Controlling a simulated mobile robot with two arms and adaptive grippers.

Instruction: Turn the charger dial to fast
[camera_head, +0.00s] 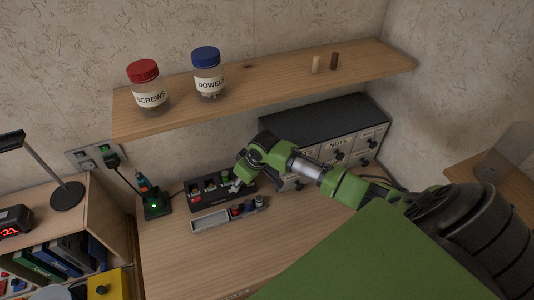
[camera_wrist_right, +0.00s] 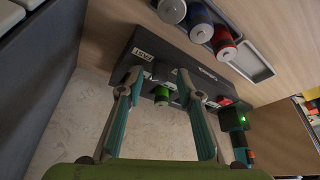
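The black battery charger (camera_head: 207,196) stands on the wooden desk, below the shelf. In the right wrist view the charger (camera_wrist_right: 178,62) is upside down, with a label reading FAST (camera_wrist_right: 144,57) near one end. A green battery (camera_wrist_right: 161,96) sits in it, between my fingers in that view. A red battery (camera_wrist_right: 223,100) sits farther along. My right gripper (camera_wrist_right: 158,77) is open, its fingertips spread over the FAST end of the charger; in the head view the gripper (camera_head: 238,184) is at the charger's right end. I cannot make out the dial; a fingertip may hide it. My left gripper is not in view.
A grey tray (camera_head: 212,222) with several loose batteries lies in front of the charger. A dark drawer cabinet (camera_head: 320,122) stands behind my right arm. A small device with a green light (camera_head: 156,207) is at left. Jars of screws (camera_head: 147,88) and dowels (camera_head: 208,74) stand on the shelf above.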

